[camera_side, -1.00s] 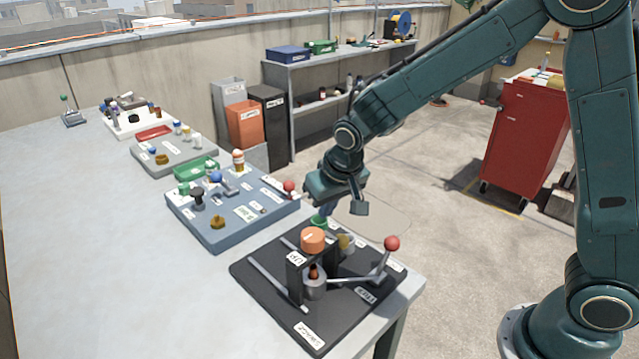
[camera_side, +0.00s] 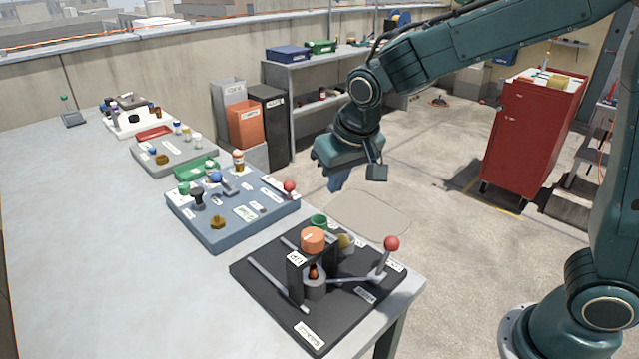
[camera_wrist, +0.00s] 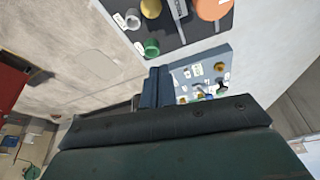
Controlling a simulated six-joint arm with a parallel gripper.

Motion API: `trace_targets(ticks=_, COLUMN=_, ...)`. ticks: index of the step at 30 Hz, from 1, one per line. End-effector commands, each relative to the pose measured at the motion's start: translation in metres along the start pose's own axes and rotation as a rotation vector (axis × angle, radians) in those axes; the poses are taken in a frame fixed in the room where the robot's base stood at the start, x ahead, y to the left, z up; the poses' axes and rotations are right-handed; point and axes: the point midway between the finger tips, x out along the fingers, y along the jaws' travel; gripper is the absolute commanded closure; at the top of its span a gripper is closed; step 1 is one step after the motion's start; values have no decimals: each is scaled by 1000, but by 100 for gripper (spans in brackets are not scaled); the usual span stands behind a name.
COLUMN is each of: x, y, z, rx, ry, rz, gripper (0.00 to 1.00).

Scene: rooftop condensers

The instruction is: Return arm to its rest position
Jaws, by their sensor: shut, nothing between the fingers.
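In the wrist view the closed fingers (camera_wrist: 156,88) stand out in front of the dark gripper body. The black fixture board (camera_side: 262,283) sits at the near corner of the table, apart from the gripper. It bears an orange knob (camera_side: 313,239), a lever with a red ball (camera_side: 391,243), a green cup (camera_side: 319,222) and a small brown bottle (camera_side: 314,271) in a grey holder.
A blue-grey board (camera_side: 215,238) and a grey tray (camera_side: 178,167) stand further along the table (camera_side: 90,240). A shelf (camera_side: 300,72), bins (camera_side: 246,124) and a red tool cabinet (camera_side: 527,135) stand beyond. The air around the gripper looks clear.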

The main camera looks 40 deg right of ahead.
Motion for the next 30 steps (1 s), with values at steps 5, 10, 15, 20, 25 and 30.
trace_targets(ticks=5, x=0, y=0, z=0, rx=0, ry=1, rz=-1, gripper=100)
trace_targets(ticks=10, x=-9, y=6, z=3, rx=-2, ry=4, rz=-6, gripper=100)
trace_targets(ticks=15, x=-30, y=22, z=13, rx=-12, ry=15, rz=-19, gripper=100)
trace_targets(ticks=20, x=-57, y=41, z=30, rx=-29, ry=29, rz=-36, gripper=100)
trace_targets(ticks=25, x=-83, y=62, z=54, rx=-54, ry=46, rz=-53, gripper=100)
trace_targets(ticks=30, x=-104, y=80, z=81, rx=-80, ry=67, rz=-66, gripper=100)
